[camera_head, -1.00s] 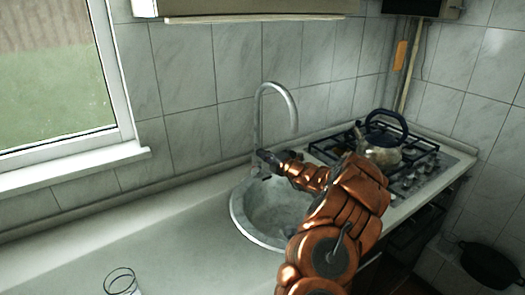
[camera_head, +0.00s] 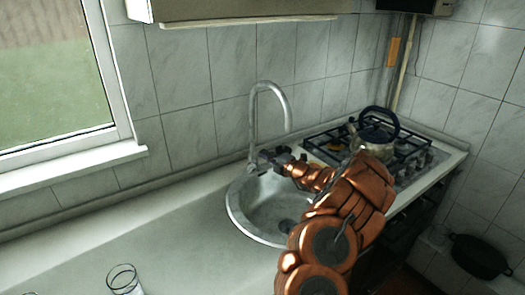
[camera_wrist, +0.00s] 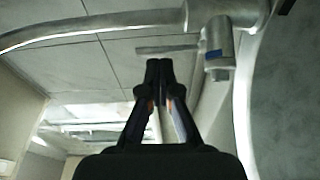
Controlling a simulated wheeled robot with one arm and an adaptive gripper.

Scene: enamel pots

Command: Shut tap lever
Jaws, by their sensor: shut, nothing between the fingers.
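The grey metal tap (camera_head: 283,100) has a tall arched spout and stands at the back rim of the round sink. Its body (camera_wrist: 220,62) shows close up in the wrist view, with a small blue mark. A thin flat bar (camera_wrist: 150,50), seemingly the tap lever, reaches left from the body. My gripper (camera_wrist: 158,64) is shut and empty, its fingertips just below the bar in the picture; I cannot tell whether they touch it. In the head view my gripper (camera_head: 264,158) is beside the tap's base and partly hides it, and the lever cannot be made out there.
The round sink (camera_head: 236,207) lies under my arm. A kettle (camera_head: 372,132) stands on the gas hob (camera_head: 412,158) to the right. A clear glass (camera_head: 123,280) stands on the counter (camera_head: 150,228) at the front left. The counter between is free.

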